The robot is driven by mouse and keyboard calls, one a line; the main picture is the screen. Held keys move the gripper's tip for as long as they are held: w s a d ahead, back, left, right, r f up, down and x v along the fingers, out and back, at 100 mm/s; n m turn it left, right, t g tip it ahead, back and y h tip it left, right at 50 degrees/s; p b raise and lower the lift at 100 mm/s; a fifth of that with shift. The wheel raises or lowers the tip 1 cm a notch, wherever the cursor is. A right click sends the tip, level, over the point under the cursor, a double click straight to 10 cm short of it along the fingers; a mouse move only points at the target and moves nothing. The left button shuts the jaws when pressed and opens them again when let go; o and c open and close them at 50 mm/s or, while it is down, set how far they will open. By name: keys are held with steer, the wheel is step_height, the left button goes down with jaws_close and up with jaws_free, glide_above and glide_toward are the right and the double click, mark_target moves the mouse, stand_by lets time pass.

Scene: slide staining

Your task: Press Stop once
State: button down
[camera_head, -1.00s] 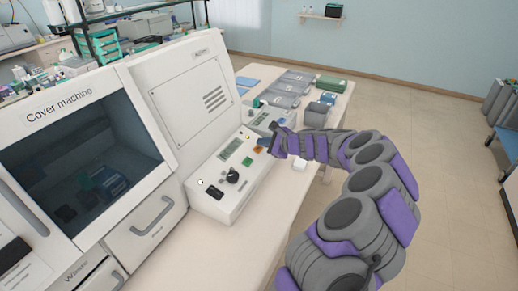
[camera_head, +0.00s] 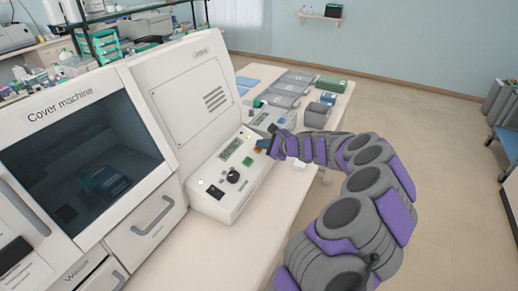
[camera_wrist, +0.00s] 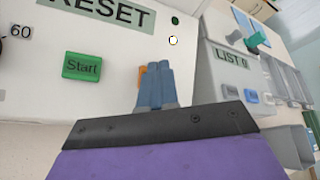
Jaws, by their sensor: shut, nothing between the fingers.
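The control panel (camera_head: 213,193) of the white cover machine carries a green Start button (camera_wrist: 82,66), which also shows in the head view (camera_head: 248,161). An orange button (camera_wrist: 141,74) is mostly hidden behind my gripper (camera_wrist: 154,66); its label cannot be read. My gripper is shut and empty, with its blue fingertips at the orange button. In the head view my gripper (camera_head: 263,143) is over the upper right of the panel. Whether the fingertips touch the button cannot be told. The display (camera_wrist: 95,12) above Start reads RESET.
A dark knob (camera_head: 233,177) and a black switch (camera_head: 215,192) are on the panel's near part. A second device with a LIST display (camera_wrist: 232,57) stands to the right. Grey boxes (camera_head: 285,88) lie farther back on the table.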

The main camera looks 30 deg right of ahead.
steer(key=shift+f, duration=0.2)
stand_by(0.4)
steer(key=shift+r, duration=0.15)
steer(key=shift+s+d+r+p, duration=0.1)
steer(key=shift+s+r+p, duration=0.05)
steer(key=shift+r+p, duration=0.55)
steer(key=r+p, duration=0.1)
steer(key=s+r+p, duration=0.1)
steer(key=r+p, duration=0.1)
steer(key=d+r+p, duration=0.1)
steer(key=shift+s+r+p, duration=0.25)
steer(key=shift+p, duration=0.1)
steer(key=shift+f, duration=0.1)
stand_by(0.7)
